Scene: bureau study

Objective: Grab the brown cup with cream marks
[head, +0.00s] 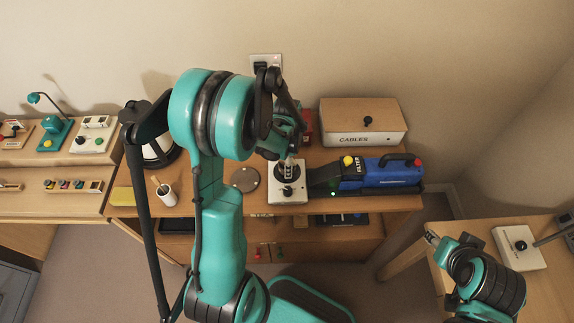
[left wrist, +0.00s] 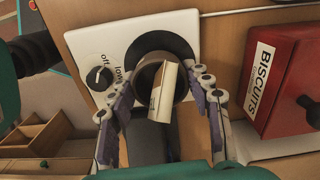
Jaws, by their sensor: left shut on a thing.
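The brown cup (left wrist: 145,76) is in the left wrist view, on or just above the round dark plate (left wrist: 170,42) of a white warmer (left wrist: 100,40). A cream block-like part with small dark print shows across its front. My left gripper (left wrist: 160,88) has one finger on each side of the cup and is shut on it. In the head view my left gripper (head: 288,163) is over the white warmer (head: 287,197), and the cup is mostly hidden there. My right gripper (head: 432,238) is far off at the lower right, too small to tell its jaws.
A red biscuits box (left wrist: 288,85) stands close to the right of the cup in the wrist view. A blue filter machine (head: 375,175) and a wooden cables box (head: 362,120) are right of the warmer. A white pot (head: 167,196) and round coaster (head: 245,179) are left.

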